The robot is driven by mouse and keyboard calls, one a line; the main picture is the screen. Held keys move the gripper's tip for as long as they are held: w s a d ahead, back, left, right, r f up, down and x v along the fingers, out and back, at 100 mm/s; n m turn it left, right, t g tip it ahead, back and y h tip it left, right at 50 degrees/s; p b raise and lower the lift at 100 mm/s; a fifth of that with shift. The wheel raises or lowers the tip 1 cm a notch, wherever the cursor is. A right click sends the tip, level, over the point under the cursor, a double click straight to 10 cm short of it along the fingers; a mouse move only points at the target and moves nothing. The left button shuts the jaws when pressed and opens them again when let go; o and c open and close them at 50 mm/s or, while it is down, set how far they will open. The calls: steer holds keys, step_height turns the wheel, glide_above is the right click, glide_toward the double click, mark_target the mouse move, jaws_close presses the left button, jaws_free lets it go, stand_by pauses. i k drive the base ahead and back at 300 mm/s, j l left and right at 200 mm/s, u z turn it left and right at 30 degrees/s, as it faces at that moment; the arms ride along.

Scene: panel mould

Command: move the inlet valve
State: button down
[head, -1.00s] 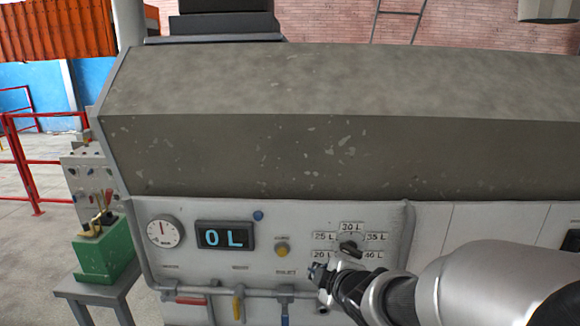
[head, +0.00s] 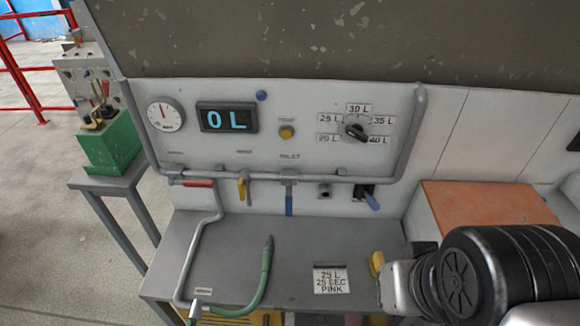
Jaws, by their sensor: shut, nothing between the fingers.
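The inlet valve (head: 289,204) has a blue lever on the grey pipe along the panel's lower edge. Its lever hangs straight down, below a small label that appears to read INLET. To its left on the same pipe are a yellow lever (head: 243,188), pointing down, and a red lever (head: 199,183), lying along the pipe. The display (head: 227,118) reads 0 L. My gripper does not show in the head view; only links of my arm are visible at the lower right, apart from the valve.
A selector knob (head: 356,131) sits among litre labels. Another blue lever (head: 371,200) is to the right. A green hose (head: 264,275) and a card (head: 330,279) reading 25 L, 25 SEC, PINK are on the grey bench (head: 230,240). An orange-topped block (head: 480,207) stands at right.

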mark_target(289, 197)
steer(key=i+l+u, duration=0.2)
steer(key=l+u, duration=0.15)
steer(key=i+l+u, duration=0.2)
steer(key=l+u, duration=0.15)
